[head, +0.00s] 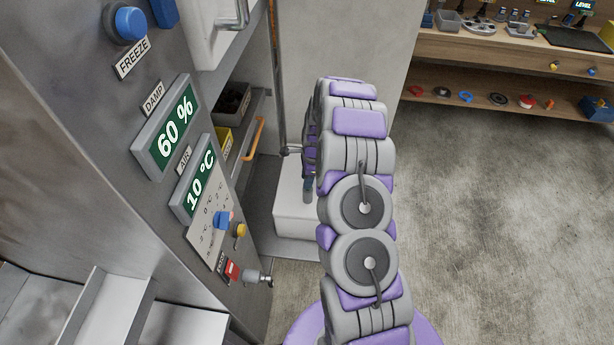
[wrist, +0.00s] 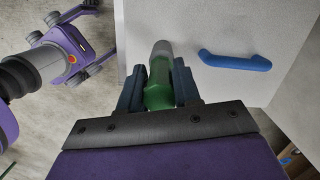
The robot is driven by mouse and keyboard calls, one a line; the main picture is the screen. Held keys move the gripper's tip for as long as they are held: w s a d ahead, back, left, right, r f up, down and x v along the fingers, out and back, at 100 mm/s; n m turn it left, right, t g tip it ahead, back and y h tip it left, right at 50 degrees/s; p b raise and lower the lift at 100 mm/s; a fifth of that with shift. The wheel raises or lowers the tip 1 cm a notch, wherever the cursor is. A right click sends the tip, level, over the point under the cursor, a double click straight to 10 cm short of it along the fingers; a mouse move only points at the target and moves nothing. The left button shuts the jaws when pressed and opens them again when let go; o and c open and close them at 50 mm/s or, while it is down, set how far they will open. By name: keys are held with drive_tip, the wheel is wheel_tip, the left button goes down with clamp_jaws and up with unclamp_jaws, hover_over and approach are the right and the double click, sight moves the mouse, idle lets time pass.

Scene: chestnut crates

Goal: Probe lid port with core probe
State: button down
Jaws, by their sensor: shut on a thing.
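My gripper (wrist: 158,82) is shut on a green-handled tool with a grey end, which I take to be the core probe (wrist: 158,95). The probe's grey end points toward a white lid (wrist: 225,88) with a blue handle (wrist: 235,61) on its right side. I cannot tell whether the probe touches the lid. No port shows; it may be hidden behind the probe. In the head view, the white box (head: 294,222) stands beside the grey cabinet, and my arm hides most of the gripper and the probe.
The grey cabinet (head: 150,235) on the left carries displays reading 60 % and 10 °C, with buttons below. A shelf with an orange handle (head: 255,138) is behind it. A wooden bench (head: 500,55) holds tools at the back right. The floor (head: 490,230) on the right is clear.

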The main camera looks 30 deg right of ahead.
drive_tip(key=shift+f, duration=0.65)
drive_tip(key=c, duration=0.7)
unclamp_jaws()
drive_tip(key=shift+s+d+r+p, duration=0.1)
drive_tip(key=shift+d+r+p, duration=0.3)
drive_tip(key=shift+r, duration=2.45)
drive_tip(key=shift+s+d+r+p, duration=0.15)
drive_tip(key=shift+d+r, duration=0.3)
drive_tip(key=shift+r, duration=2.35)
drive_tip(key=shift+s+d+r+p, duration=0.1)
drive_tip(key=shift+d+r+p, duration=0.3)
drive_tip(key=shift+r, duration=2.45)
